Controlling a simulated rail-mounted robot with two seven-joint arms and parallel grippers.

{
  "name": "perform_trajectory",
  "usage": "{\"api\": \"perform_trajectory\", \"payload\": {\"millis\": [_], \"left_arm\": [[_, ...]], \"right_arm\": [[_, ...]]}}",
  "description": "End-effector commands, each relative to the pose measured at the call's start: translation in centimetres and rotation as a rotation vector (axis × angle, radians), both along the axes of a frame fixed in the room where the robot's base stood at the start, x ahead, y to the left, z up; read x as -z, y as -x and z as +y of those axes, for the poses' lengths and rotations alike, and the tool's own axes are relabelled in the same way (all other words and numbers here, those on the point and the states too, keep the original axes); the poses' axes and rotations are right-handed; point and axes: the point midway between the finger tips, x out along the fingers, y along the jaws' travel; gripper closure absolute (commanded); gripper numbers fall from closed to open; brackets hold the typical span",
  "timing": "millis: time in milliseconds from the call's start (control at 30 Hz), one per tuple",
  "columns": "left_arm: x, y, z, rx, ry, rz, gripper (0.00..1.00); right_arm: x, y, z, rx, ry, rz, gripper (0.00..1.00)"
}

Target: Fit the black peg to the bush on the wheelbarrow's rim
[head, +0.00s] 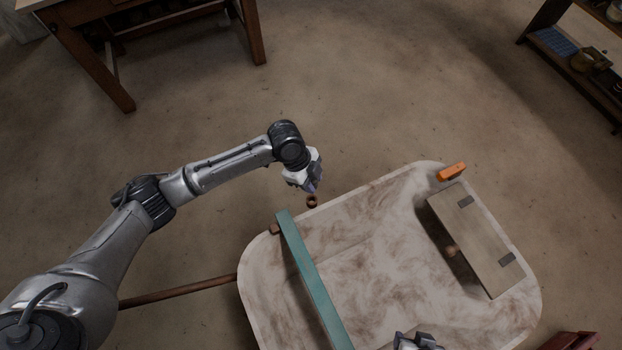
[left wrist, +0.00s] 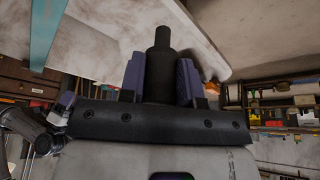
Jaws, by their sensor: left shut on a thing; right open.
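The wheelbarrow's pale, brown-stained tray (head: 385,225) fills the lower right of the head view; part of it also shows in the left wrist view (left wrist: 95,40). A small dark brown ring, which looks like the bush (head: 312,201), is at its upper-left rim. My left gripper (head: 314,187) is right beside the ring in the head view; I cannot tell whether they touch. In the left wrist view it is shut on the stepped black peg (left wrist: 160,68), whose narrow end points away from the jaws. My right gripper (head: 416,341) is at the bottom edge, partly cut off, open.
A teal beam (head: 312,282) lies across the tray's left part, with a small brown block (head: 275,229) by its upper end. A wooden board with grey fittings (head: 478,240) lies at the right. An orange block (head: 451,172) is at the far rim. A workbench (head: 90,60) stands upper left.

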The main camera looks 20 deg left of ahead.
Motion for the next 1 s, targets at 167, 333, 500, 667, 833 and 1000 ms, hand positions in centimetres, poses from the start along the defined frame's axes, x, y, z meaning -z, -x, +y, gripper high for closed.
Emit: {"api": "perform_trajectory", "payload": {"millis": [167,333,500,667,833,1000], "left_arm": [[0.1,0.1,0.0,0.000,0.002,0.001,0.92],[2.0,0.0,0.0,-0.001,0.002,0.001,0.92],[3.7,0.0,0.0,-0.001,0.003,0.001,0.92],[5.2,0.0,0.0,-0.001,0.003,0.001,0.92],[5.5,0.0,0.0,0.000,0.003,0.000,0.92],[5.5,0.0,0.0,0.000,0.003,0.000,0.92]], "right_arm": [[-0.8,0.0,0.1,0.001,-0.003,-0.001,0.44],[0.3,-0.1,0.1,0.001,-0.002,-0.002,0.44],[1.1,0.0,0.0,-0.001,0.000,-0.001,0.44],[1.8,0.0,-0.2,-0.004,0.006,-0.001,0.44],[1.9,0.0,-0.3,-0.006,0.010,0.001,0.44],[1.9,0.0,-0.3,-0.006,0.009,0.000,0.44]]}}
